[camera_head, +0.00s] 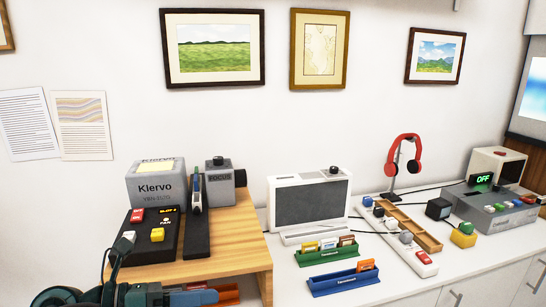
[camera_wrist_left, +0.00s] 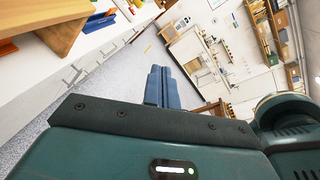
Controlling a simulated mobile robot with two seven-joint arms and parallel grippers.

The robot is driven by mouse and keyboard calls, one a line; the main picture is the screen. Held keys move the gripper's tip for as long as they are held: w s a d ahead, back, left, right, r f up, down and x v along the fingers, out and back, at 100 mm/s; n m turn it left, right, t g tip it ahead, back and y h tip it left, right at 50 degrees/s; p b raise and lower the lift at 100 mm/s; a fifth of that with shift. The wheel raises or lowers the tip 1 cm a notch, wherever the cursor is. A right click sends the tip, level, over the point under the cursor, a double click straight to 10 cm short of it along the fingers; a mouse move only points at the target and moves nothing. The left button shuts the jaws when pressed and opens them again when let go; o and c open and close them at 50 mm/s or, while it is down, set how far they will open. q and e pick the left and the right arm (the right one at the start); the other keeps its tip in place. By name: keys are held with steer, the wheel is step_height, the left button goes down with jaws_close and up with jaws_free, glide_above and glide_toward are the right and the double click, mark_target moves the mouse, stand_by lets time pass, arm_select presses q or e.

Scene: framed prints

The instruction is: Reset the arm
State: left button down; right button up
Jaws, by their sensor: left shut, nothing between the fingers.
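My left arm (camera_head: 65,297) comes in at the bottom left of the head view, dark teal with cables. My left gripper (camera_head: 195,298) shows low at the bottom edge, in front of the wooden stand, and is partly cut off. In the left wrist view the two blue-grey fingers (camera_wrist_left: 160,86) lie together, shut with nothing between them. They point out over the open floor, apart from the counter. My right gripper is in neither view.
A wooden stand (camera_head: 245,240) bears a Klervo box (camera_head: 157,186) and a black control panel (camera_head: 150,250). Green (camera_head: 325,253) and blue trays (camera_head: 342,282), a grey-screened device (camera_head: 308,205) and red headphones (camera_head: 403,155) stand on the white counter (camera_head: 400,290). Framed prints hang above.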

arm_select(q)
steer(key=a+f+n+t+y+p, duration=0.1)
steer(key=a+f+n+t+y, duration=0.3)
steer(key=n, duration=1)
steer(key=d+f+n+t+y, duration=0.1)
steer(key=f+n+t+y, duration=0.2)
steer(key=f+n+t, duration=0.75)
steer(key=s+f+n+g+y, duration=0.4)
steer(key=s+f+n+g, duration=0.5)
steer(key=s+f+n, duration=0.3)
steer(key=n, duration=0.3)
steer(key=shift+g+p, duration=0.35)
steer(key=shift+p, duration=0.05)
